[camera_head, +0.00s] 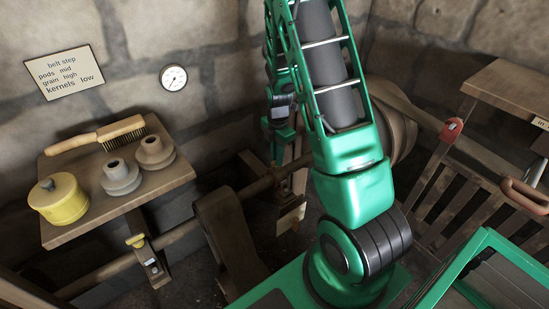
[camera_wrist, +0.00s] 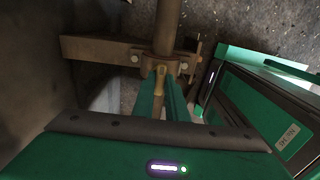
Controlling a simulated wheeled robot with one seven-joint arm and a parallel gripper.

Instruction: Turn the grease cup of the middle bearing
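The middle bearing (camera_wrist: 174,65) is bolted to a timber beam in the wrist view, around the brown shaft (camera_wrist: 168,25). Its small yellowish grease cup (camera_wrist: 160,72) stands between the two green fingers of my gripper (camera_wrist: 161,82). The fingertips are level with the cup and very close on both sides. I cannot tell whether they press on it. In the head view my arm covers much of the middle, and the grease cup cannot be made out there. Another bearing with a yellow grease cup (camera_head: 135,240) sits further left on the shaft.
A wooden shelf (camera_head: 176,176) holds a brush (camera_head: 121,128), a yellow tin (camera_head: 59,199) and two grey pulleys (camera_head: 121,178). A brown belt (camera_head: 228,240) hangs round the shaft. A slatted wooden gate (camera_head: 462,190) with a red handle stands right. A sign and gauge hang behind.

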